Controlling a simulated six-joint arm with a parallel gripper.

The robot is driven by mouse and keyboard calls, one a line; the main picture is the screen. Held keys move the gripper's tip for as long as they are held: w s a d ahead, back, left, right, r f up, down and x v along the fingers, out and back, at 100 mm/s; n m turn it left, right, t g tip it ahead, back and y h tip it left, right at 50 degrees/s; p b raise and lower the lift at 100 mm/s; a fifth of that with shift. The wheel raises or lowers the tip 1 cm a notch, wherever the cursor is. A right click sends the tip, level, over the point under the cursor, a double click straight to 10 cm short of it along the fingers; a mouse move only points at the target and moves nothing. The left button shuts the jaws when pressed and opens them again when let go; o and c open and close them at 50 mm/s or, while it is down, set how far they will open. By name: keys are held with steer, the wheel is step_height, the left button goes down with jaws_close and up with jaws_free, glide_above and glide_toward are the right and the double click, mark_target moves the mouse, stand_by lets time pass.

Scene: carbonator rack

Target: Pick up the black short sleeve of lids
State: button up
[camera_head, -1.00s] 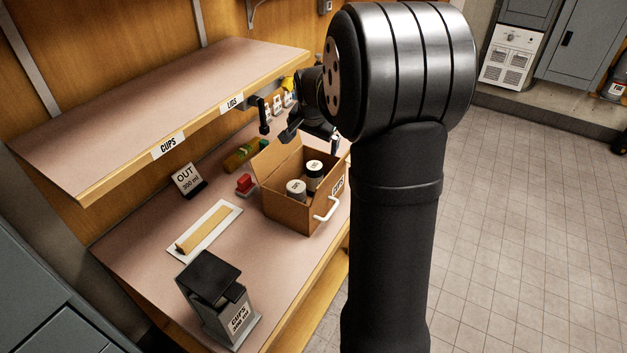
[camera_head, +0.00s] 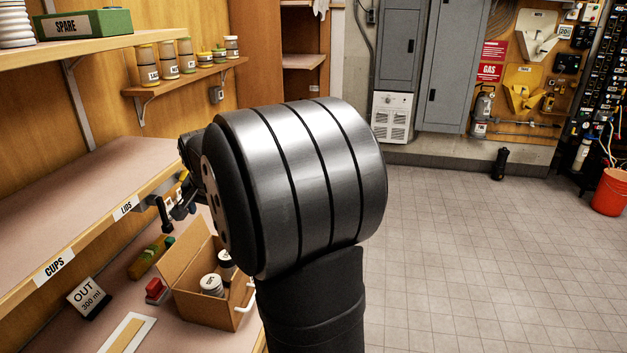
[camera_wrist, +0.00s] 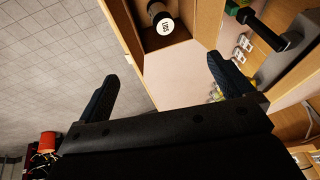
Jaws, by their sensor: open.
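The open cardboard box (camera_head: 190,312) stands on the counter and holds two short sleeves with white tops, a front one (camera_head: 212,285) and a darker back one (camera_head: 226,259). I take the darker one as the black sleeve, but its label is unreadable there. The wrist view shows a black sleeve (camera_wrist: 155,10) with a round white top reading LIDS, in the box beyond the fingers. My gripper (camera_wrist: 163,78) is open and empty, its two fingers apart on either side of the box opening. In the head view my gripper (camera_head: 178,212) is partly hidden by my arm, above the back of the box.
The shelf marked LIDS and CUPS (camera_head: 95,232) overhangs the counter at left. A red block (camera_head: 156,290), a green-and-brown item (camera_head: 150,257) and the OUT sign (camera_head: 86,297) stand left of the box.

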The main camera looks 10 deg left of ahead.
steer(key=shift+c, duration=1.4)
